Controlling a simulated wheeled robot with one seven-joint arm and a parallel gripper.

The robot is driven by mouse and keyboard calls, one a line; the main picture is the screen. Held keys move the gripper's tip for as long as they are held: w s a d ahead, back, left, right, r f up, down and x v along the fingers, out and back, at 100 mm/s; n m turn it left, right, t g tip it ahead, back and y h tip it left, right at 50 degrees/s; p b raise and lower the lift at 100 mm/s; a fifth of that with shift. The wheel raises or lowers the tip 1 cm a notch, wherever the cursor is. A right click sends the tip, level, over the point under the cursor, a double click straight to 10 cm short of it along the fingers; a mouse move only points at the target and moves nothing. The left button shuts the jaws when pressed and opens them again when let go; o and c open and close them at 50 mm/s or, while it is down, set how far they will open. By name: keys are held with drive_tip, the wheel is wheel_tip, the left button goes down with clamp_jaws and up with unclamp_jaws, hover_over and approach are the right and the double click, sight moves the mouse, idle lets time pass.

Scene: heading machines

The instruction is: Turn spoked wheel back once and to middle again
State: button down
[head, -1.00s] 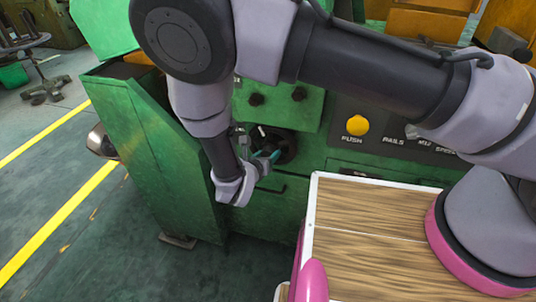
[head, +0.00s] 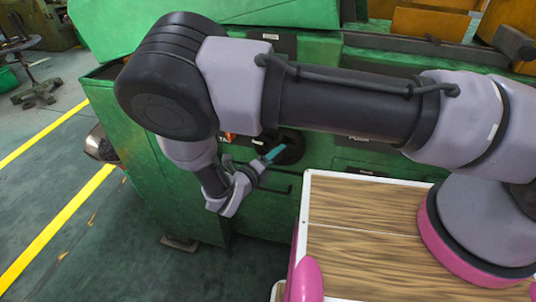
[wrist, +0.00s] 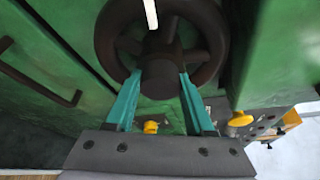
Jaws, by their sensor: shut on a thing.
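The dark spoked wheel (head: 292,147) is on the green machine's front, partly hidden by my arm in the head view. In the wrist view the wheel (wrist: 211,40) fills the top middle, with its rim, spokes and round hub showing. My gripper (head: 268,155) reaches it from the left in the head view. In the wrist view the two teal fingers of my gripper (wrist: 160,78) stand on either side of the hub and are shut on it. A white bar (wrist: 150,14) shows over the wheel's top.
My wood-topped base fills the lower right of the head view. A dark bar handle (wrist: 40,75) is on the green panel beside the wheel. A yellow knob (wrist: 240,118) lies to the right in the wrist view. Open floor with yellow lines (head: 60,225) is at left.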

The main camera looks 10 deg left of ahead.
drive_tip(key=n+t+h, duration=0.1)
drive_tip(key=n, duration=0.2)
drive_tip(key=shift+a, duration=0.1)
drive_tip(key=shift+n+t+h, duration=0.3)
drive_tip(key=shift+n+t, duration=0.4)
drive_tip(key=shift+n, duration=1)
drive_tip(key=shift+c, duration=1.3)
unclamp_jaws()
drive_tip(key=v, duration=1.1)
drive_tip(key=shift+f, duration=0.1)
